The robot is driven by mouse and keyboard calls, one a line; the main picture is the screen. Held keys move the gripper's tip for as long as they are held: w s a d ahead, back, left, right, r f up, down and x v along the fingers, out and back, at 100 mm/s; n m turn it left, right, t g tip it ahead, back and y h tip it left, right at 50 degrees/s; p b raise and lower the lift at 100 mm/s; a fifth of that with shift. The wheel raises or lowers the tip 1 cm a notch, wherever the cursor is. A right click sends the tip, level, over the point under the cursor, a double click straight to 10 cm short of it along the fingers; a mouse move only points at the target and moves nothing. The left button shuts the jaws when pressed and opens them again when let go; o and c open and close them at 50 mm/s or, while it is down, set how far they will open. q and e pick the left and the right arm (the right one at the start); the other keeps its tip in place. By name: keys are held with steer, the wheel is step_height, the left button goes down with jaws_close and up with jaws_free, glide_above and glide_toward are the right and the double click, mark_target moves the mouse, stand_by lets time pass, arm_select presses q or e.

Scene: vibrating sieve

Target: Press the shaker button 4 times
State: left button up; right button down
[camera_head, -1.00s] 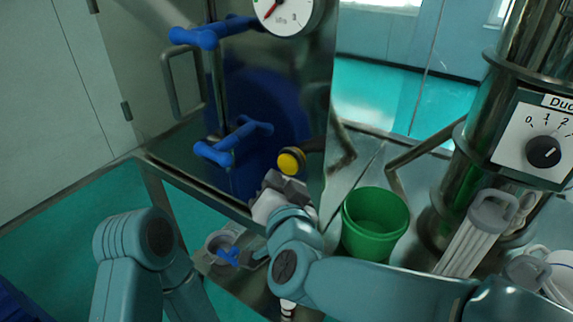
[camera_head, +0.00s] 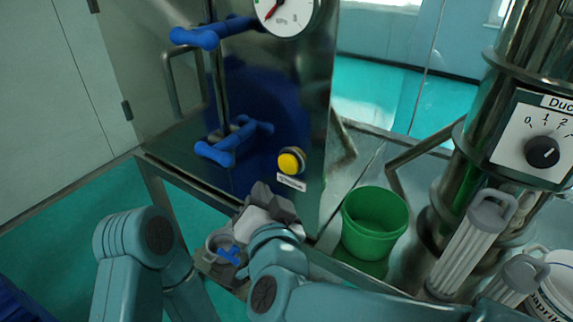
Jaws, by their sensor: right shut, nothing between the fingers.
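The shaker button is a round yellow button (camera_head: 289,162) in a dark collar on the front of the steel cabinet (camera_head: 310,200). A small label sits just below it. My right gripper (camera_head: 262,196) is below and a little left of the button, apart from it. Its grey fingers are shut with nothing between them.
A green bucket (camera_head: 362,249) stands right of the cabinet. Blue handles (camera_head: 234,141) stick out from the cabinet. A panel with a dial (camera_head: 542,152) and grey cylinders (camera_head: 470,240) are at the right.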

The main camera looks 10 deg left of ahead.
arm_select(q)
jaws_close()
stand_by(1.5)
